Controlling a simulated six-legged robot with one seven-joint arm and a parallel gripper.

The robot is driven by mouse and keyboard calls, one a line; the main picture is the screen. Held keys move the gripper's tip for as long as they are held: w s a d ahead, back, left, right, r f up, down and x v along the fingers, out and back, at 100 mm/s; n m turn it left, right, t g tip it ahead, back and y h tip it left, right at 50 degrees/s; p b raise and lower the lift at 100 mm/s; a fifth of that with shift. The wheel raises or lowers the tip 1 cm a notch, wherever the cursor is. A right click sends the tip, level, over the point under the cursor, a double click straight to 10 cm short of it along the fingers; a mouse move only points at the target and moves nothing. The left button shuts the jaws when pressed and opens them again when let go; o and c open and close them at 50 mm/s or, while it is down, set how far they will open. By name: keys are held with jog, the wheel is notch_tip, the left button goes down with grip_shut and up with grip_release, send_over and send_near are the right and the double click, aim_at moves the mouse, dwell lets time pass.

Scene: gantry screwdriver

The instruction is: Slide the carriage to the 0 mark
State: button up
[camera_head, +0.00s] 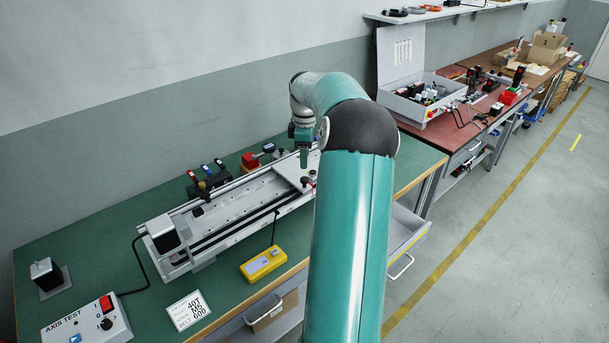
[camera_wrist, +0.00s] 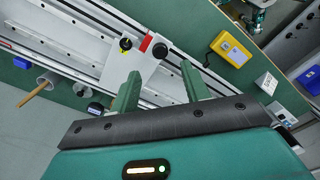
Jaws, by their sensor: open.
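The carriage (camera_head: 291,173) is a pale plate on the long gantry rail (camera_head: 232,213), near the rail's far right end. In the wrist view the carriage (camera_wrist: 120,68) carries a dark knob on a yellow base, a red marker (camera_wrist: 146,42) and a round black knob (camera_wrist: 160,50). My gripper (camera_head: 304,166) hangs over the carriage in the head view, partly behind my arm. In the wrist view my gripper (camera_wrist: 162,84) has its two green fingers apart with nothing between them. The fingertips are close to the plate; contact cannot be told. The 0 mark cannot be made out.
A motor block (camera_head: 163,236) stands at the rail's near left end. A yellow handheld box (camera_head: 263,263) lies in front of the rail. An AXIS TEST box (camera_head: 88,323) and a label card (camera_head: 188,310) lie at the front left. Small tools stand behind the rail.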

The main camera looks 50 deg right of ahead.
aim_at(305, 178)
notch_tip(305, 178, down, 8)
jog(key=shift+r, duration=0.1)
grip_shut()
